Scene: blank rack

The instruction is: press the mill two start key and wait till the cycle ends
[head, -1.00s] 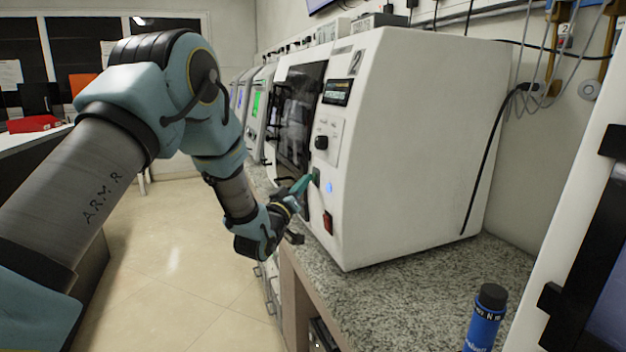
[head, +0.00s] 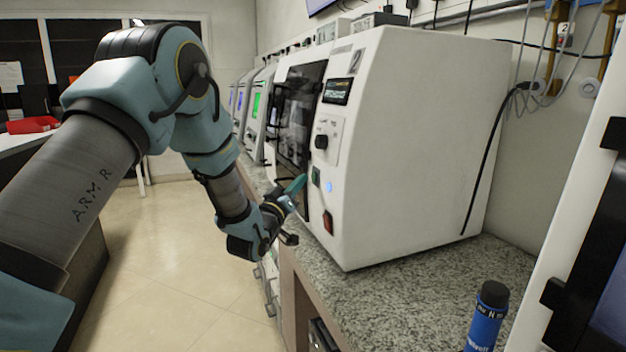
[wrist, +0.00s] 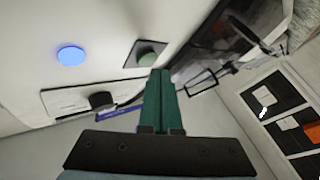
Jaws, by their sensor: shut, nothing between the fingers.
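Mill two (head: 420,140) is the white machine marked 2 on the granite counter. Its front has a dark window door (head: 300,105), a small lit display (head: 337,91) and a black knob (head: 321,142). A green round key (head: 316,177) on a dark plate sits below the knob; it also shows in the wrist view (wrist: 147,57). A round blue light (head: 329,187) glows beside it, also in the wrist view (wrist: 70,56). My gripper (head: 301,182) is shut and empty, its teal fingers (wrist: 160,76) pointing at the panel just short of the green key.
A red rocker switch (head: 328,222) is low on mill two's front. A blue bottle (head: 487,318) stands on the counter (head: 400,290) at the right. More machines (head: 258,105) line the wall beyond. The tiled floor (head: 180,270) left of the counter is clear.

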